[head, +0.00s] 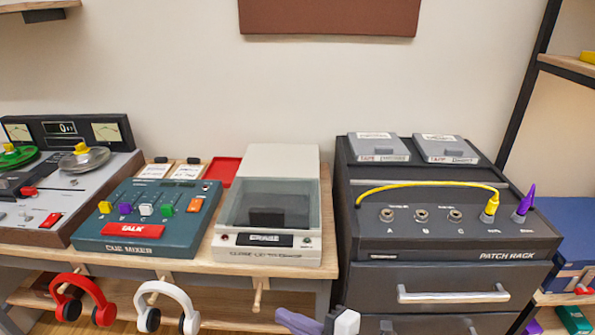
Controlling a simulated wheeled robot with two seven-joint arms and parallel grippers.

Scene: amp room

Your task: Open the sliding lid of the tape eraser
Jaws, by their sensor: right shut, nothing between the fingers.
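The tape eraser (268,258) is a beige box in the middle of the wooden bench. Its smoky see-through lid (240,200) lies over the front well, and a dark block (267,219) shows through it. The lid appears shut. The raised beige rear housing (282,160) is behind the lid. My right gripper (290,319) is at the bottom edge, below and in front of the eraser and apart from it. It is shut and empty, and partly cut off by the frame. My left gripper is out of view.
A teal cue mixer (90,225) stands close left of the eraser. A black patch rack (365,235) with a drawer handle (453,294) stands to the right. Red headphones (70,285) and white headphones (165,290) hang below the bench front, beside a bare wooden peg (258,297).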

